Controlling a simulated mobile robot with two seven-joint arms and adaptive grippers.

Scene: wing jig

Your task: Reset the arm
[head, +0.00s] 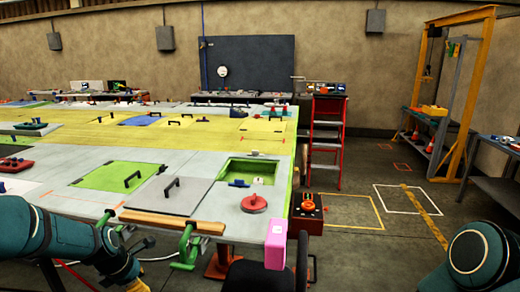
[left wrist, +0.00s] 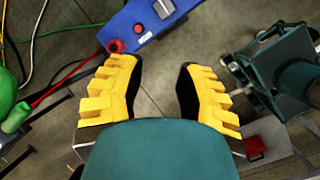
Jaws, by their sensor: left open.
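My left arm comes in from the left in the head view, low in front of the wing jig's near edge. My left gripper (left wrist: 158,88) shows in the left wrist view as two yellow ribbed fingers spread apart, with nothing between them but grey floor. In the head view only a yellow part of it (head: 137,285) shows at the bottom edge, below the jig top. Of my right arm, only a rounded teal part shows at the lower right of the head view; its gripper is out of view.
The jig table (head: 235,225) fills the left, with a green clamp (head: 187,245) and pink block (head: 275,243) at its near edge. A blue device (left wrist: 150,22) lies just beyond the left fingertips. A red stepladder (head: 327,135) stands behind. Floor at right is largely open.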

